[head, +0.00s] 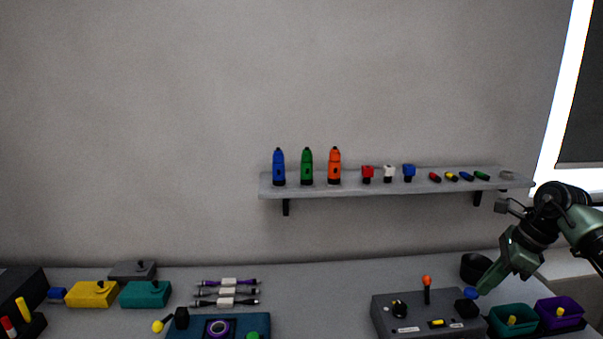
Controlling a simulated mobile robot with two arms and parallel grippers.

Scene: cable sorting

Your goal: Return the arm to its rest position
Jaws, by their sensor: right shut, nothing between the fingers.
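My right arm comes in from the right edge, bent downward over the right end of the table. Its green gripper (490,281) points down and left, shut and empty, with its tip near a blue knob beside the grey control box (385,315). I cannot tell whether the tip touches the knob. My left gripper is not in view.
Teal (497,325) and purple (577,304) bins and a black bowl (474,265) stand near the right gripper. Bundled cables (226,291) and yellow (93,295) and teal (145,296) boxes lie left. The table's middle is clear.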

